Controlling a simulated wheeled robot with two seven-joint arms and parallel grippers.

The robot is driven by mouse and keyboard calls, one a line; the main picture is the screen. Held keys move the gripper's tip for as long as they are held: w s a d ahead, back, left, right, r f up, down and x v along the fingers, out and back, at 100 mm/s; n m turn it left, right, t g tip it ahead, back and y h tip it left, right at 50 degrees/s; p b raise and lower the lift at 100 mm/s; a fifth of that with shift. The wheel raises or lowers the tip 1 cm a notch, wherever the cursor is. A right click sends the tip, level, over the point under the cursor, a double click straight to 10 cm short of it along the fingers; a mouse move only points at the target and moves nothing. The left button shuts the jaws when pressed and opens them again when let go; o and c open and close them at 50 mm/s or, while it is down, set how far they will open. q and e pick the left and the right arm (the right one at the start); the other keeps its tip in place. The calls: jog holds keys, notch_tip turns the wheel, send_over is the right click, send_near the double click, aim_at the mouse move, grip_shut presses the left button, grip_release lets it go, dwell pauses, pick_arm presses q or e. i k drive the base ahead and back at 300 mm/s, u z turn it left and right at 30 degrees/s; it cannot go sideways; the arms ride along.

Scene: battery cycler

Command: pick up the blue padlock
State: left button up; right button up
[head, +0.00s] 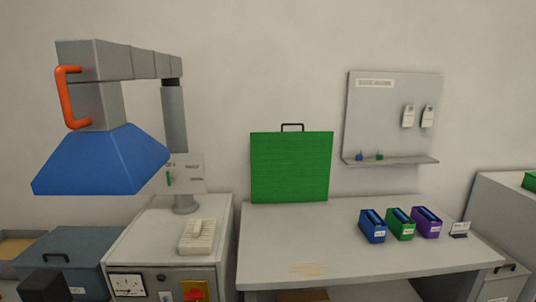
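A small blue padlock (360,156) sits on the narrow shelf of the grey wall board, towards its left end. A similar small green padlock (379,156) sits just to its right. The blue padlock looks upright, but it is too small to see its shackle clearly.
A grey wall board (390,115) holds two white tags (408,116). Below, the worktable (330,240) carries a green panel (290,168) and blue, green and purple bins (372,232). A blue extraction hood (100,165) hangs at left. The table's middle is clear.

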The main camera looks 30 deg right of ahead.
aim_at(358, 156)
jog(key=u, duration=1.85)
jog(key=k, duration=1.35)
jog(key=z, duration=2.1)
